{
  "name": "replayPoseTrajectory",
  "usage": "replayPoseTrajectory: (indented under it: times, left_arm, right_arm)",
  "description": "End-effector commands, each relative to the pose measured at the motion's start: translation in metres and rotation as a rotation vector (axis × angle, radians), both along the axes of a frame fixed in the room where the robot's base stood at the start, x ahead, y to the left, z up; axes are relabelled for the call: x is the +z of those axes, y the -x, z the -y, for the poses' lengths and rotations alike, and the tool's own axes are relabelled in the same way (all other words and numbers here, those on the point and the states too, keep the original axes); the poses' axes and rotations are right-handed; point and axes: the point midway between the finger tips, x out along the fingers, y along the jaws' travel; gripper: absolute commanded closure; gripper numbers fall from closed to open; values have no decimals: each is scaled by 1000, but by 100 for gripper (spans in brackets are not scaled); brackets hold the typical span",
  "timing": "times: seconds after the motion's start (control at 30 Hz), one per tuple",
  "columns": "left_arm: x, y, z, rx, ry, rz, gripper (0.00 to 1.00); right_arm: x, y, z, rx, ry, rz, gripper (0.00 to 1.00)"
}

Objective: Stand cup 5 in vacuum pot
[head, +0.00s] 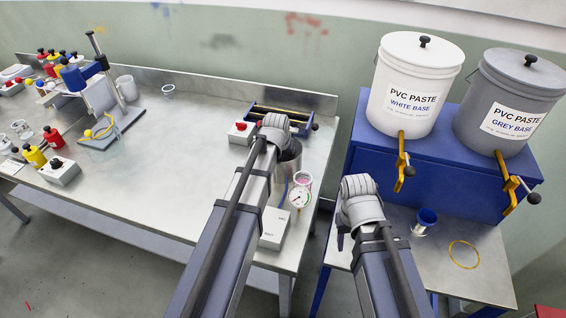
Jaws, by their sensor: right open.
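A steel pot (291,166), which looks like the vacuum pot, stands at the right end of the long bench, partly hidden behind my left arm. A small clear cup with pink contents (303,180) is close to it, above a round gauge (299,198); I cannot tell whether it is inside anything. No number 5 is readable on any cup. My left gripper is hidden behind my left arm.
A white paste bucket (411,88) and a grey one (510,100), both with yellow taps, stand on a blue stand (440,150). A yellow ring (464,255) lies on the right table. Colored bottles and a stand crowd the bench's left; its middle (215,140) is clear.

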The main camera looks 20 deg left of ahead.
Motion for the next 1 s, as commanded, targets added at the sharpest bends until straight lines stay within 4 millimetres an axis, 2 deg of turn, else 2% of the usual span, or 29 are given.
replayPoseTrajectory:
  times: [0.33, 0.37, 0.6, 1.0]
  left_arm:
    - [-3, 0, 0, 0, 0, 0, 100]
    - [-2, 0, 0, 0, 0, 0, 30]
    - [-1, 0, 0, 0, 0, 0, 3]
    - [3, 0, 0, 0, 0, 0, 3]
  right_arm:
    - [-3, 0, 0, 0, 0, 0, 50]
    - [-2, 0, 0, 0, 0, 0, 50]
    - [-1, 0, 0, 0, 0, 0, 50]
    - [3, 0, 0, 0, 0, 0, 50]
